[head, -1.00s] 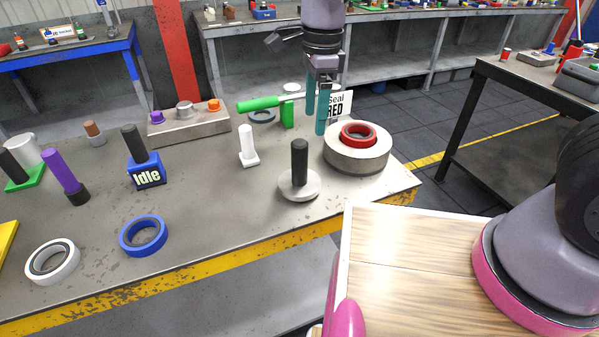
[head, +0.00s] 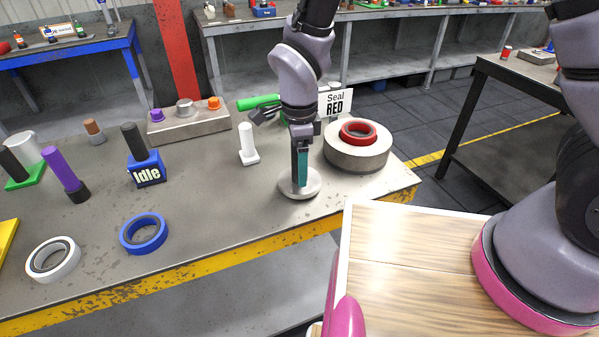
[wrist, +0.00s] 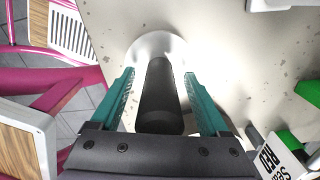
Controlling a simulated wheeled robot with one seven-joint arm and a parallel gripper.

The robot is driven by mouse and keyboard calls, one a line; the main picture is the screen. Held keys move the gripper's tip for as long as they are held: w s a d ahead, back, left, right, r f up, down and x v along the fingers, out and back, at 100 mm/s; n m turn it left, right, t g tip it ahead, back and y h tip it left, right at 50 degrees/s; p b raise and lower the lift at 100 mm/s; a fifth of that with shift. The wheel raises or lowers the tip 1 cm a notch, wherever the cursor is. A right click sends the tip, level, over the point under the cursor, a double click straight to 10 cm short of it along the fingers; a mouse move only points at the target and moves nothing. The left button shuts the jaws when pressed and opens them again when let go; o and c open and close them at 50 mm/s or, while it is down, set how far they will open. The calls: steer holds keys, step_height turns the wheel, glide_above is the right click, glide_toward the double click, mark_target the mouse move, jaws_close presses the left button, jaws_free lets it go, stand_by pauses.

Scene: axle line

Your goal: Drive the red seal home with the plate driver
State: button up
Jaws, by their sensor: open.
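The plate driver has a round pale metal plate (head: 312,187) flat on the bench and an upright black handle (wrist: 160,95). My gripper (head: 300,180) points down over it; in the wrist view the teal fingers (wrist: 160,100) stand on either side of the handle, with small gaps showing. In the head view the fingers hide the handle. The red seal (head: 358,132) sits on top of the round metal hub (head: 357,154), to the right of my gripper. A "Seal RED" sign (head: 336,104) stands behind the hub.
A white-handled tool (head: 247,145) stands just left of my gripper. A blue "Idle" block (head: 147,172) and blue (head: 143,234) and white (head: 53,260) rings lie further left. A green tool (head: 260,102) is behind. The bench front between the blue ring and the plate driver is clear.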

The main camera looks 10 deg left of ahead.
steer(key=shift+f, duration=0.35)
jaws_close()
stand_by(1.2)
